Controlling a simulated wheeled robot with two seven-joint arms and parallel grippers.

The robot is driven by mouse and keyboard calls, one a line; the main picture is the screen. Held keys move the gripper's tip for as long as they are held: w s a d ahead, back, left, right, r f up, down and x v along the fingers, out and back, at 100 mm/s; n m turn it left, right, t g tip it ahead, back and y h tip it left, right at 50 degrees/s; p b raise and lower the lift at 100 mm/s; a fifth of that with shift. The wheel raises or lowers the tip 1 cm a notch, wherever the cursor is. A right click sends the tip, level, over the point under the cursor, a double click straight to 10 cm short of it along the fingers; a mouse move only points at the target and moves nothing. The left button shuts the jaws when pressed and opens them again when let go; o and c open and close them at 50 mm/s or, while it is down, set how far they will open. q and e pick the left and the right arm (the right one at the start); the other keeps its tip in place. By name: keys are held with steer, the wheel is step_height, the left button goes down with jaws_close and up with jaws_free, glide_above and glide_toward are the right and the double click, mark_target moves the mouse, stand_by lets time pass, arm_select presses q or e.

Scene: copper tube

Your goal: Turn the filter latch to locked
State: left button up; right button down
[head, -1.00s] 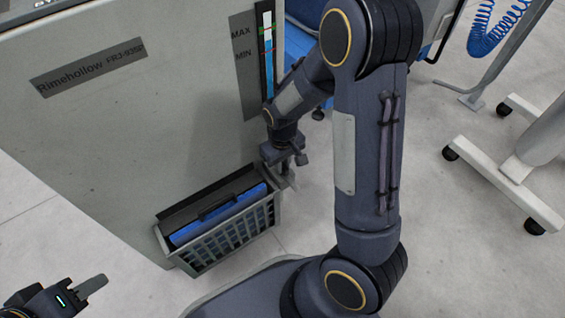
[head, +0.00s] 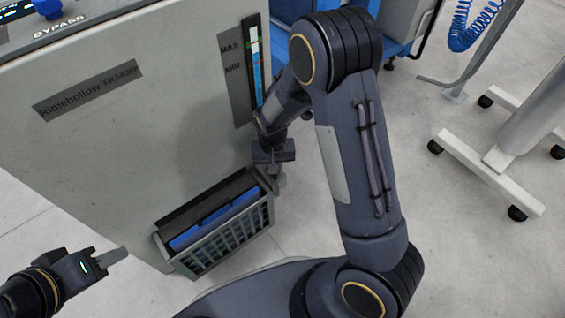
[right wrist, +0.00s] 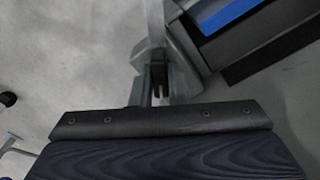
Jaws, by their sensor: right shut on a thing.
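The filter holder is a grey slatted basket (head: 228,246) on the lower right side of the cabinet. A blue filter with a dark top (head: 213,219) sits in it. A small grey latch piece (head: 279,182) shows at the basket's right end, partly hidden under my right gripper (head: 275,165). In the right wrist view, my right gripper (right wrist: 158,75) is shut on a grey piece beside the basket, apparently the latch. The latch's exact angle is hard to tell.
The grey cabinet (head: 140,140) has a MAX/MIN gauge (head: 256,68) and a blue knob (head: 47,8) by a BYPASS label. A white wheeled stand (head: 490,170) and a blue coiled hose (head: 477,28) are at the right. Open floor lies between stand and arm.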

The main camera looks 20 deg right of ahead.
steer(key=m+p, duration=0.3)
steer(key=m, duration=0.3)
steer(key=shift+r+p, duration=0.15)
steer(key=shift+p, duration=0.25)
steer(key=m+p, duration=0.3)
steer(key=m, duration=0.2)
steer(key=shift+m, duration=0.4)
steer(key=c, duration=1.4)
jaws_free()
